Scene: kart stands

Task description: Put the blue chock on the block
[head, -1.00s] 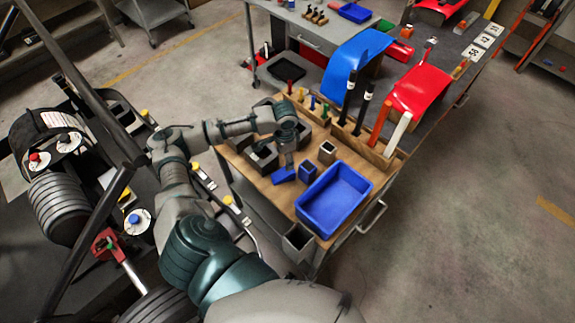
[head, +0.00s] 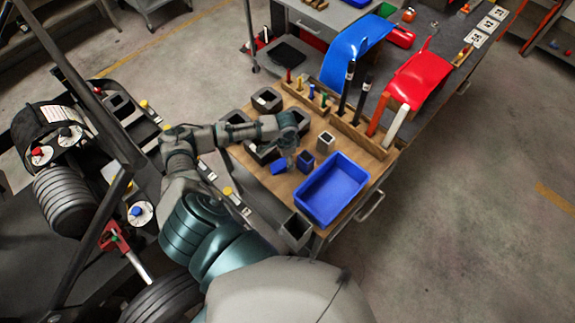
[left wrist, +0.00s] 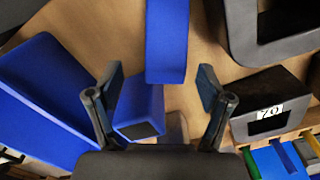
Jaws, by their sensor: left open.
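The blue chock (head: 279,167) lies on the wooden cart top, left of the blue tray. In the left wrist view the blue chock (left wrist: 167,40) is at top centre, in line with the gap between the fingers. My left gripper (head: 287,154) is just above and beside it. In the left wrist view the left gripper (left wrist: 160,85) is open, fingers apart and not visibly touching the chock. Several dark hollow blocks stand behind and left of it: one at the back (head: 266,99), another in the wrist view labelled 70 (left wrist: 245,122). My right gripper is out of view.
A blue holder (head: 305,162) stands close right of the chock; it also shows near the fingers in the wrist view (left wrist: 138,104). The blue tray (head: 345,207) is at front right. A pale-topped holder (head: 326,140) and a wooden peg rack (head: 345,131) are behind.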

